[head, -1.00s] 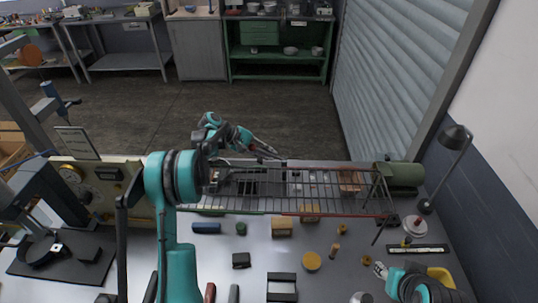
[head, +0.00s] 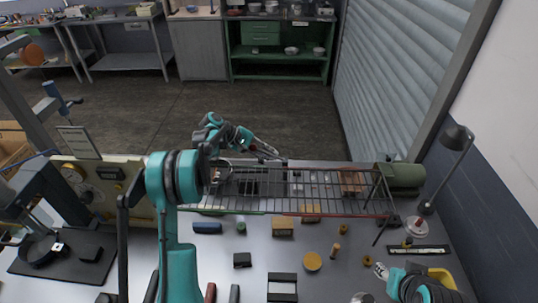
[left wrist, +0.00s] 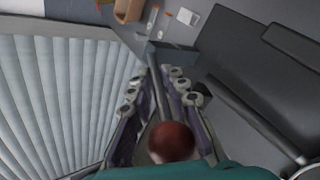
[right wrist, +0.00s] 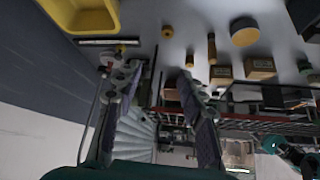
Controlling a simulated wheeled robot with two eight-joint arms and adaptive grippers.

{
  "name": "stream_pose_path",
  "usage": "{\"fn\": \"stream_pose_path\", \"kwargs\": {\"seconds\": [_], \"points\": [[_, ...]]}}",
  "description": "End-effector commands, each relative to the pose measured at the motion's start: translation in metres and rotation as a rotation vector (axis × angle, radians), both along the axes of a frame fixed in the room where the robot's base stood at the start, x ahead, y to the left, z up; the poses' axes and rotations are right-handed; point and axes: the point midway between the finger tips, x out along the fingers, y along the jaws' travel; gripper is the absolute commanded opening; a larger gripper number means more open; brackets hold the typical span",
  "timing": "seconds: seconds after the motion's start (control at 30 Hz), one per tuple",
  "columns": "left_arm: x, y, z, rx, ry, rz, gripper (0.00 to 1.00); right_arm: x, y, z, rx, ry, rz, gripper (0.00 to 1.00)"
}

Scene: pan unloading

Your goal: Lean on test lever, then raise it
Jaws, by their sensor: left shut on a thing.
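The test lever shows in the left wrist view as a grey shaft with a dark red ball knob (left wrist: 172,140) close to the palm. My left gripper (left wrist: 160,80) is shut on the lever, its fingers along both sides of the shaft. In the head view my left gripper (head: 268,149) is at the far edge of the bench, behind the wire rack; the lever is too small there to make out its angle. My right gripper (head: 379,270) is at the bench's right front. In the right wrist view its fingers (right wrist: 152,75) are apart with nothing between them.
A long wire rack (head: 300,205) spans the back of the bench. A panel with dials (head: 100,180) stands at left, a green cylinder (head: 403,175) and lamp (head: 457,138) at right. Small blocks, a yellow disc (head: 312,261) and a yellow bin (head: 441,277) lie in front.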

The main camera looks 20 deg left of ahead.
Motion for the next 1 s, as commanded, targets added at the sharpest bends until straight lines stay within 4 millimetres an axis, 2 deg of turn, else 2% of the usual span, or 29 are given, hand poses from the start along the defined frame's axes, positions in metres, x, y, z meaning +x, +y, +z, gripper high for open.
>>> {"fn": "stream_pose_path", "kwargs": {"seconds": [0.03,0.2,0.27,0.37,0.47,0.67,0.8,1.0], "points": [[-0.004,0.003,-0.010,0.021,0.013,-0.006,0.00,0.000,0.000,-0.001,0.000,0.000,0.000,0.40],[-0.004,0.003,-0.010,0.020,0.014,-0.006,0.00,0.000,0.000,-0.001,0.000,0.000,0.000,0.40],[-0.004,0.003,-0.010,0.020,0.014,-0.006,0.00,0.000,0.000,-0.001,0.000,0.000,0.000,0.27],[-0.004,0.003,-0.010,0.020,0.014,-0.006,0.00,0.004,0.003,0.003,0.009,0.002,0.004,0.00],[-0.004,0.003,-0.010,0.020,0.014,-0.006,0.00,0.018,0.014,0.015,0.036,0.009,0.018,0.00],[-0.004,0.003,-0.010,0.020,0.014,-0.006,0.00,0.073,0.059,0.056,0.145,0.040,0.070,0.00],[-0.004,0.003,-0.010,0.021,0.013,-0.007,0.00,0.118,0.100,0.081,0.233,0.070,0.113,0.00],[-0.004,0.003,-0.010,0.021,0.013,-0.007,0.00,0.180,0.168,0.103,0.356,0.122,0.176,0.00]]}}
